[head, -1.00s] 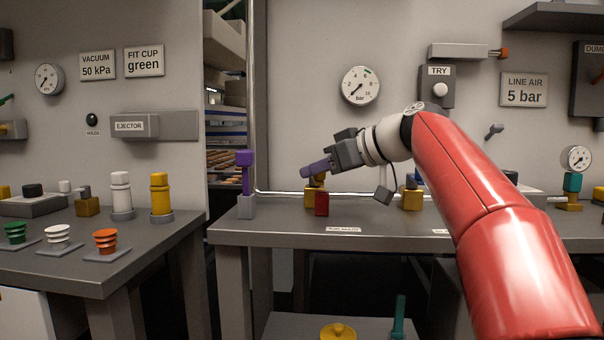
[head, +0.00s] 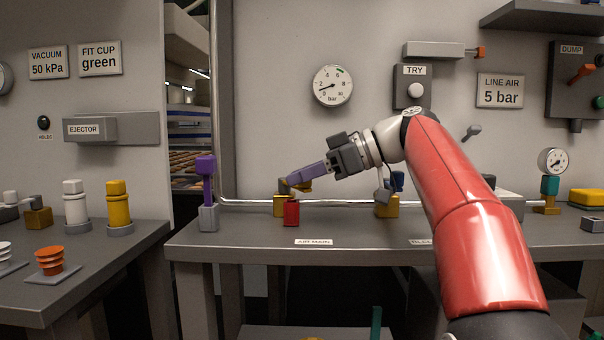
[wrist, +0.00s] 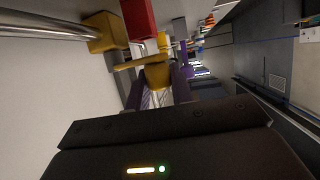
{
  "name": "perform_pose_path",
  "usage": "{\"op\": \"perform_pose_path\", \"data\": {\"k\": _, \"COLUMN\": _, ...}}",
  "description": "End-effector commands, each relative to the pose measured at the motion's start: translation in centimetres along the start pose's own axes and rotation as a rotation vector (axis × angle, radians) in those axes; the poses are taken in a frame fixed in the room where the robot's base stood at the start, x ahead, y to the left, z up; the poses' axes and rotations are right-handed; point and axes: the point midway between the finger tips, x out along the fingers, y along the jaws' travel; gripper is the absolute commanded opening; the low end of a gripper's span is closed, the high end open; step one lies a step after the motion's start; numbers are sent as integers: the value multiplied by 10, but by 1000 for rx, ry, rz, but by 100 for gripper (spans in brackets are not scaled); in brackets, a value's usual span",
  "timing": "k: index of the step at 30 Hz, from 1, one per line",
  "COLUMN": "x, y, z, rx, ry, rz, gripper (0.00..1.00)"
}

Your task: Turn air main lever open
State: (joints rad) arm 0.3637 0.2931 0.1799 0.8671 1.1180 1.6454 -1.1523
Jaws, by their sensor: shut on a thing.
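The air main valve has a yellow body (head: 280,206) on the silver pipe, behind the "AIR MAIN" label (head: 313,242). Its yellow lever (head: 304,186) is partly hidden by my gripper (head: 290,182). My gripper has purple fingers and reaches in from the right. In the wrist view the lever's yellow end (wrist: 157,75) sits between the purple fingers, which are shut on it. A red block (head: 291,213) stands just in front of the valve and also shows in the wrist view (wrist: 138,18). The bar gauge (head: 332,86) above has its needle low on the left.
A purple-topped post (head: 206,180) stands left of the valve at the bench's end. A second yellow valve body (head: 387,206) with a blue part stands to the right, under my arm.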

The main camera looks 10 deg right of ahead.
Motion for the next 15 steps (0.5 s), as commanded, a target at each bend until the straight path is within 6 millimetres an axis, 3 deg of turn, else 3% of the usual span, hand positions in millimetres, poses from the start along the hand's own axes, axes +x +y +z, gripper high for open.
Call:
{"op": "perform_pose_path", "data": {"k": 4, "x": 0, "y": 0, "z": 0, "rx": 1, "ry": -1, "rz": 2, "gripper": 0}}
{"op": "perform_pose_path", "data": {"k": 5, "x": 0, "y": 0, "z": 0, "rx": 1, "ry": -1, "rz": 2, "gripper": 25}}
{"op": "perform_pose_path", "data": {"k": 9, "x": 0, "y": 0, "z": 0, "rx": 1, "ry": -1, "rz": 2, "gripper": 44}}
{"op": "perform_pose_path", "data": {"k": 15, "x": 0, "y": 0, "z": 0, "rx": 1, "ry": -1, "rz": 2, "gripper": 44}}
